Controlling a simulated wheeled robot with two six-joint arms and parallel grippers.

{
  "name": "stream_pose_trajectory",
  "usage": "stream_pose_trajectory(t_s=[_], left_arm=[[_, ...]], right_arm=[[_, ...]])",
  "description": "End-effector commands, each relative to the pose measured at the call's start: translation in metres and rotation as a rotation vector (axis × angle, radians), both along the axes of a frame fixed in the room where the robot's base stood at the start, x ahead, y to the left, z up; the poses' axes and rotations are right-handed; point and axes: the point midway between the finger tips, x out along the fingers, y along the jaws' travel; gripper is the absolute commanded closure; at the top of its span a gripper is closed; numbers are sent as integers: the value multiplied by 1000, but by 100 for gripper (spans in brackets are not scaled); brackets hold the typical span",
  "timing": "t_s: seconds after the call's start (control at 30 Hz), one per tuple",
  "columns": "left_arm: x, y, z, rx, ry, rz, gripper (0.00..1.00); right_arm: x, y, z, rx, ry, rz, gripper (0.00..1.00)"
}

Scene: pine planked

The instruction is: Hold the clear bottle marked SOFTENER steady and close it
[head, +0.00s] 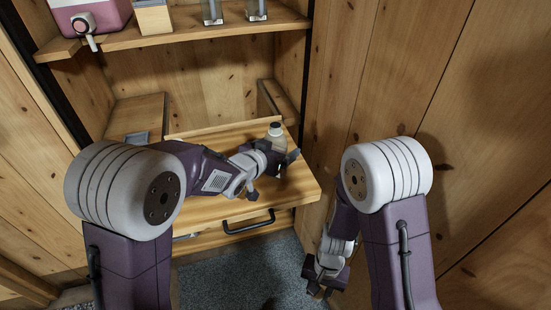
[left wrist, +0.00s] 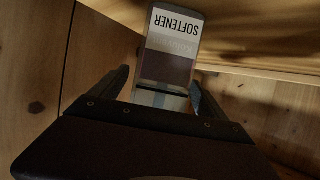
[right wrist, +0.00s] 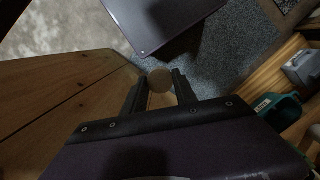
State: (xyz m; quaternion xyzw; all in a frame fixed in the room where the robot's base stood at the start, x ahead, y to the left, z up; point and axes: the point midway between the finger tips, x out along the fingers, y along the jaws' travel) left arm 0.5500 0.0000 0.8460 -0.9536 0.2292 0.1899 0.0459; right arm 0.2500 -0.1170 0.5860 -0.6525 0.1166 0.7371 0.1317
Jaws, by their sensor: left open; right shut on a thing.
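The clear bottle marked SOFTENER (head: 275,132) stands upright on the pulled-out wooden board. Its pale top shows in the head view, too small to tell whether it is bare neck. In the left wrist view the label on the bottle (left wrist: 172,45) reads upside down. My left gripper (head: 277,160) is open around or just short of the bottle, with one finger on each side. My right gripper (head: 320,287) hangs low at the right, away from the bottle. It is shut on a round tan disc (right wrist: 160,80), which looks like a cap.
The wooden board (head: 300,187) has free room at its right front. A drawer with a dark handle (head: 249,222) lies below it. A shelf (head: 180,34) above holds a purple dispenser (head: 90,16) and glass containers. A plank wall (head: 430,60) stands close on the right.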

Motion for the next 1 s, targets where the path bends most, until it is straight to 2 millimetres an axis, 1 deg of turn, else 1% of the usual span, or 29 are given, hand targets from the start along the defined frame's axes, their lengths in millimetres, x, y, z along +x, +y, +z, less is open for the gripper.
stream_pose_trajectory(t_s=[0.03,0.13,0.47,0.57,0.6,0.67,0.7,0.77,0.8,1.0], left_arm=[[5,-3,-4,0,0,-1,15],[10,-6,-6,0,1,0,15],[11,-6,-5,-1,0,0,15],[11,-6,-5,-1,0,0,40],[11,-6,-5,-1,0,0,51],[11,-6,-5,-1,0,0,67],[11,-6,-5,-1,0,0,79],[11,-6,-5,-1,0,0,95],[11,-6,-4,-1,-2,0,100],[11,-6,-3,-1,-2,0,100]], right_arm=[[0,0,-2,0,0,0,100],[0,0,-3,0,0,0,100],[0,0,-2,0,0,0,100],[0,0,-2,0,0,0,100],[0,0,-2,0,0,0,100],[0,0,-2,0,0,0,100],[0,0,-2,0,0,0,100],[0,0,-2,0,0,0,100],[0,0,-2,0,0,0,100],[0,0,-2,0,0,0,100]])
